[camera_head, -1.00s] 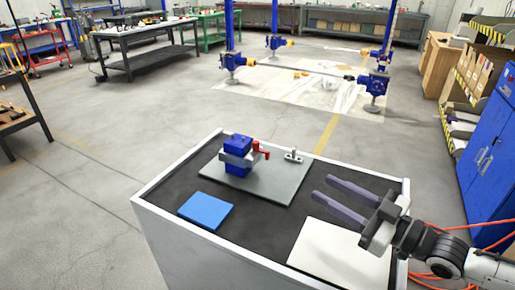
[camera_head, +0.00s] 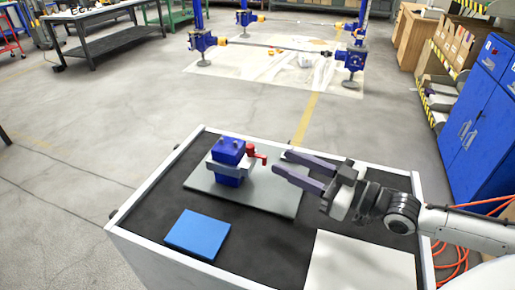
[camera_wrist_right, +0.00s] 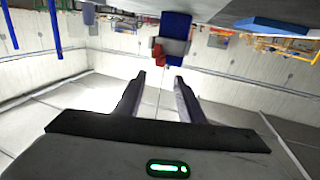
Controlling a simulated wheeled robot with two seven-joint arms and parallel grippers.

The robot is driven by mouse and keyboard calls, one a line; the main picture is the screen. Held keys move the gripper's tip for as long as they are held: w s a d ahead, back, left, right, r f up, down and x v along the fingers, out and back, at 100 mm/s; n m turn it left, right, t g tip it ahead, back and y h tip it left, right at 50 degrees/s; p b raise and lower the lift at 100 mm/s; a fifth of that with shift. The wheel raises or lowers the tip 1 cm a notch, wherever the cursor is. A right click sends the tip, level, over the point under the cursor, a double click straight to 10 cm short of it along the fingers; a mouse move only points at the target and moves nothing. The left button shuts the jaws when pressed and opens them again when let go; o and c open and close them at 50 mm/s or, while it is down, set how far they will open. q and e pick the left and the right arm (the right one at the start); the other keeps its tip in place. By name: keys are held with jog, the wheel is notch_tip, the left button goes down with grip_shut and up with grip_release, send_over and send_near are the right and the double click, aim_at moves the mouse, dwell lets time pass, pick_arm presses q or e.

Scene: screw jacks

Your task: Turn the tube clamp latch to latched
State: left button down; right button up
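The tube clamp is a blue block (camera_head: 228,149) held in a grey clamp band (camera_head: 229,168) on a grey-green plate (camera_head: 260,196). Its red latch handle (camera_head: 257,153) sticks out on the right side of the block. My right gripper (camera_head: 281,163) is open and empty, its two long fingers pointing left at the latch, a short gap away. In the right wrist view, which is upside down, the red latch (camera_wrist_right: 158,53) and blue block (camera_wrist_right: 175,27) lie beyond the fingertips, roughly between them. My left gripper is not in view.
The clamp plate lies on a dark-topped cart with a white rim (camera_head: 160,178). A blue pad (camera_head: 198,234) lies front left and a white sheet (camera_head: 360,265) front right. Blue screw jacks (camera_head: 203,41) stand on the floor behind. A blue cabinet (camera_head: 480,120) is at right.

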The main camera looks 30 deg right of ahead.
aim_at(256, 155)
jog(key=x, duration=0.8)
jog(key=shift+w+a, duration=0.2)
jog(key=shift+w, duration=0.15)
jog(key=shift+c, duration=0.4)
jog(key=shift+f, duration=0.1)
grip_shut()
jog(key=shift+b, duration=0.3)
